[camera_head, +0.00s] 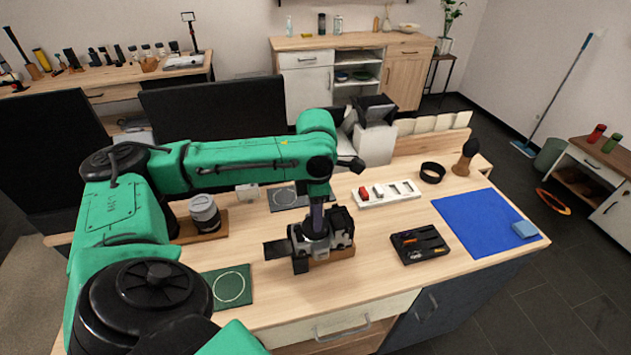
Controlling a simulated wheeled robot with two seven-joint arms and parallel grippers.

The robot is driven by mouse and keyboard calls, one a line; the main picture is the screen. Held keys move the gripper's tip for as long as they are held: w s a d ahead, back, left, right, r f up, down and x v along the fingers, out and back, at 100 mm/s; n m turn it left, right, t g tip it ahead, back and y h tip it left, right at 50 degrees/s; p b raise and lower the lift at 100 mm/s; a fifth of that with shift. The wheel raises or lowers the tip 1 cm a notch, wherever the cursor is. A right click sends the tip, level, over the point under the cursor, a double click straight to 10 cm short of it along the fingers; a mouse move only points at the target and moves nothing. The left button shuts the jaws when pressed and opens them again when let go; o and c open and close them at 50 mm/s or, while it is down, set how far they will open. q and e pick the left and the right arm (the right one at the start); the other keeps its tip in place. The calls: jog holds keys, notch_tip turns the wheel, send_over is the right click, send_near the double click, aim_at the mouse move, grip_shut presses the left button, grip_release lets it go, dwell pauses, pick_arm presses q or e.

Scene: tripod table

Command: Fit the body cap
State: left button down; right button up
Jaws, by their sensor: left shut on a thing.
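A dark camera body (340,228) sits on a small wooden stand (335,254) near the front middle of the table, with a flat dark panel (277,248) sticking out to its left. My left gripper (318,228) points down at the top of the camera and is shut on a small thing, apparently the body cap. The cap is mostly hidden by the fingers, and I cannot tell whether it touches the camera. A grey lens-like cylinder (205,213) stands on a wooden base at the left. My right gripper is out of view.
A green mat with a white circle (230,286), a black tool tray (420,245), a blue cloth (475,225) with a blue block (525,230), a white tray (385,195) and a black ring (432,172) surround the camera. A dark brush-like thing (466,155) stands at the back right.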

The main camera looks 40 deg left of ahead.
pick_arm(q)
jog(key=shift+f, duration=0.4)
jog(key=shift+s+d+f, duration=0.1)
jog(key=shift+s+f, duration=0.05)
dwell(1.4)
jog(key=shift+f+p, duration=0.1)
jog(key=shift+p, duration=0.4)
jog(key=c, duration=0.7)
grip_release()
